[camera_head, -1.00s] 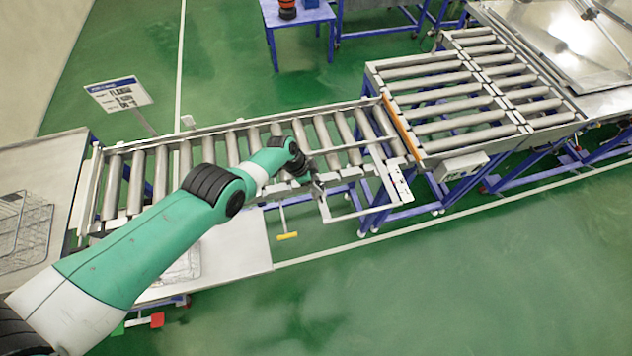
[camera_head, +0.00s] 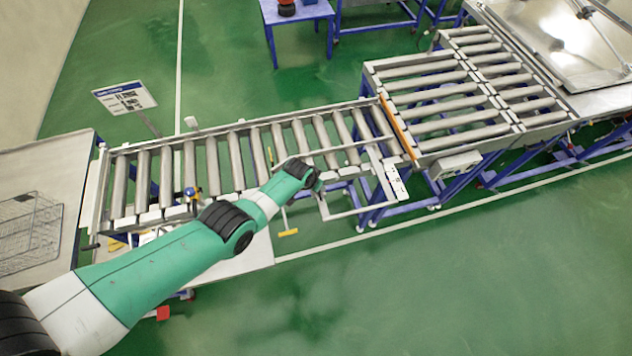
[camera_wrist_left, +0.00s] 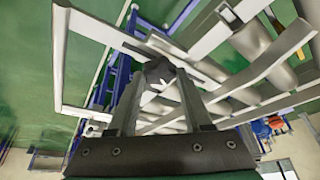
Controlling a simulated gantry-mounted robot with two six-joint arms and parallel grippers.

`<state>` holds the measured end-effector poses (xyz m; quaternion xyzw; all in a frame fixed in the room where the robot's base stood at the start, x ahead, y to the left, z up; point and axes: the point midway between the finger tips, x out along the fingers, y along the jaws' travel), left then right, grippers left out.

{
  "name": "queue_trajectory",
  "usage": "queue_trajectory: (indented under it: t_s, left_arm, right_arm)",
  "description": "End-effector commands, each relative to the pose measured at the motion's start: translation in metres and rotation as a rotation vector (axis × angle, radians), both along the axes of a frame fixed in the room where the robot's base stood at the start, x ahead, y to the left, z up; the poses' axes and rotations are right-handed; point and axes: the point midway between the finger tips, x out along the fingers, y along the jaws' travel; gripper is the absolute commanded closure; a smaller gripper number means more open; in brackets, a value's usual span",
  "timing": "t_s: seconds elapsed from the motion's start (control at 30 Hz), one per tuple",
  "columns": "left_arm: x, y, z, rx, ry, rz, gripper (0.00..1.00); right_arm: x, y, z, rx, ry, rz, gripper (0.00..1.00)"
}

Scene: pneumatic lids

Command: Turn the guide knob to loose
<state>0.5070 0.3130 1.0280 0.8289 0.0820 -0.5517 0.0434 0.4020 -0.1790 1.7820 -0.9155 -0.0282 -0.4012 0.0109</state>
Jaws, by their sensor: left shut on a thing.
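My left gripper (camera_wrist_left: 158,78) is shut on a small dark knob (camera_wrist_left: 158,66), which shows between the fingertips in the left wrist view. The knob sits at a pale metal guide frame (camera_wrist_left: 90,26); its pointer or markings cannot be made out. In the head view the guide frame (camera_head: 350,211) stands out from the front side of the roller conveyor, near its right end. My left wrist reaches the frame's left corner there and hides the knob and the fingertips. My right gripper is in neither view.
The roller conveyor (camera_head: 210,165) runs behind my arm to a wider roller table (camera_head: 450,95) at the right. A yellow-ended handle (camera_head: 288,232) hangs below the front edge. A wire basket (camera_head: 30,225) stands at left. The green floor at front right is clear.

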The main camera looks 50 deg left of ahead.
Motion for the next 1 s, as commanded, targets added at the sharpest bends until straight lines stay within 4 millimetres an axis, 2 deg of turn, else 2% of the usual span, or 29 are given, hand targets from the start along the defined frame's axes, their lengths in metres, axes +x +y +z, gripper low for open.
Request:
queue_trajectory:
  t_s: [0.4,1.0]
  left_arm:
    - [0.001,-0.003,-0.002,0.004,-0.003,0.265,1.00]
    - [0.001,-0.003,-0.001,0.006,-0.005,0.332,1.00]
  right_arm:
    - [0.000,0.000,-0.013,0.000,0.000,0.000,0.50]
    - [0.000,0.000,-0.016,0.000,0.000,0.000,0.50]
